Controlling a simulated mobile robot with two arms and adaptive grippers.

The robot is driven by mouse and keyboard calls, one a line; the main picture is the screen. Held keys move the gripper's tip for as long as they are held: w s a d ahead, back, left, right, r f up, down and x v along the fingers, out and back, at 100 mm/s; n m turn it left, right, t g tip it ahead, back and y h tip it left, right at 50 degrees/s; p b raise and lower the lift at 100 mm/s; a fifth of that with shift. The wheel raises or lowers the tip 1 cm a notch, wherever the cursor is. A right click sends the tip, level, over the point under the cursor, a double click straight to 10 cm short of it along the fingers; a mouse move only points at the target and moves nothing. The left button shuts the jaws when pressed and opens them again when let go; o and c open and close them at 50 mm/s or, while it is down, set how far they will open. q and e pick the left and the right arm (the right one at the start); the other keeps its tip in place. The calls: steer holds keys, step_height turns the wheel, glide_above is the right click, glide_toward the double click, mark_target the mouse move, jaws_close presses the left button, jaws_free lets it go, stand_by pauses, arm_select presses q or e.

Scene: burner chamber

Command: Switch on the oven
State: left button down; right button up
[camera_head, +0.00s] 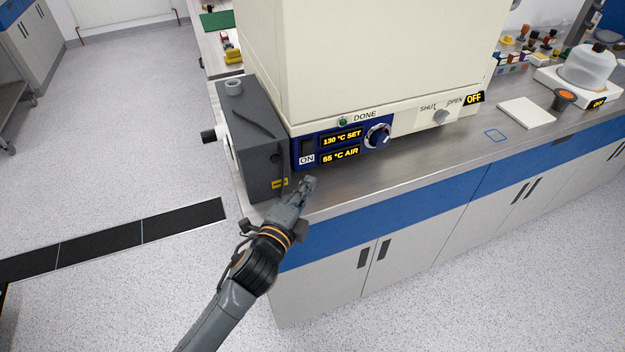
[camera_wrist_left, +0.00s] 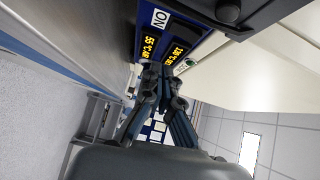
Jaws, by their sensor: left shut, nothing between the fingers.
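The oven (camera_head: 360,60) is a large cream box on the bench with a blue control panel (camera_head: 371,153) low on its front. The displays read 130 °C SET (camera_head: 342,138) and about 55 °C AIR (camera_head: 340,155). My left gripper (camera_head: 310,182) is shut and empty, just in front of and below the panel's left end, apart from the switch. Its fingertips (camera_wrist_left: 160,70) point toward the panel in the wrist view.
A dark grey box (camera_head: 257,150) stands against the oven's left side, close to my left gripper. A dial (camera_head: 378,136) and a shut/open knob (camera_head: 441,117) lie further right. The steel bench top (camera_head: 400,172) in front of the oven is clear.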

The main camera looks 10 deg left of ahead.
arm_select(q)
steer(key=s+a+f+n+g+y+b, duration=0.1)
steer(key=s+a+f+n+g+y, duration=0.15)
steer(key=s+a+f+n, duration=0.35)
steer(key=s+a+f+n+g+y+b, duration=0.1)
steer(key=s+a+f+n+g+y, duration=0.1)
steer(key=s+a+f+n+g, duration=0.45)
steer(key=s+f+n+g, duration=0.3)
steer(key=s+n+g, duration=0.25)
steer(key=s, duration=1.05)
steer(key=s+f+x, duration=0.1)
steer(key=s+x, duration=0.2)
steer(key=x, duration=0.9)
steer(key=s+x, duration=0.2)
steer(key=x, duration=0.9)
steer(key=s+a+f+g, duration=0.1)
steer(key=s+a+f, duration=0.1)
steer(key=s+f, duration=1.6)
steer(key=shift+s+a, duration=0.2)
steer(key=shift+a, duration=0.2)
arm_select(e)
steer(key=shift+w+a+f, duration=0.55)
steer(key=shift+w+f, duration=0.3)
steer(key=shift+w, duration=0.05)
